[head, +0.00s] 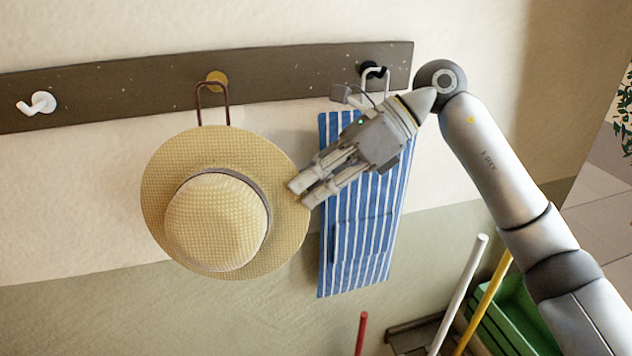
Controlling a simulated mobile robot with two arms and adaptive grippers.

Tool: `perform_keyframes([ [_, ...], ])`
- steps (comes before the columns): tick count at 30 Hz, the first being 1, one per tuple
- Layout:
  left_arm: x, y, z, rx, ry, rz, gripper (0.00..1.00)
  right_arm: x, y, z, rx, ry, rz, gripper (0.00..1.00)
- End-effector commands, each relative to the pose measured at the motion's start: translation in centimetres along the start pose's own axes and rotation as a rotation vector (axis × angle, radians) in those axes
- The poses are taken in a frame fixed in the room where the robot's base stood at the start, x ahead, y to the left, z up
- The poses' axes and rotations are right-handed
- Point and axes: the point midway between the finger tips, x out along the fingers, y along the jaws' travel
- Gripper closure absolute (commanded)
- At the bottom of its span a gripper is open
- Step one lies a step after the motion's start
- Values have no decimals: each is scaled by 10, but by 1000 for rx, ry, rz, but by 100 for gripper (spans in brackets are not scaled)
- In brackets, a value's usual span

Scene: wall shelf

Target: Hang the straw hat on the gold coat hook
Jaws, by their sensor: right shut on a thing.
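The straw hat (215,222) is in the middle left of the head view, crown facing me, with a dark band. A brown loop (198,105) rises from its top edge. The top of the loop overlaps the gold coat hook (217,80) on the dark board; I cannot tell whether it is over the hook or in front of it. My right gripper (301,194) is shut on the right edge of the hat's brim. The hat hangs close to the wall. My left gripper is not in view.
The dark board (120,88) also bears a white hook (37,104) at left and a black hook (373,70) at right. A blue striped cloth (350,255) hangs behind my right gripper. Handles and a green crate (515,310) are below right.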

Motion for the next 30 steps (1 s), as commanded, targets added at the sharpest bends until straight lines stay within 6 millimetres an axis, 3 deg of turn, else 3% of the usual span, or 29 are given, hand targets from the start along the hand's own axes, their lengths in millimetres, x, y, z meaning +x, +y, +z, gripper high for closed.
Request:
perform_keyframes([
  [19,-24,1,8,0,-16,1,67,4,-38,11,5,1,-1,100],
  [30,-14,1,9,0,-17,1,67,11,-51,6,-1,1,-1,100],
])
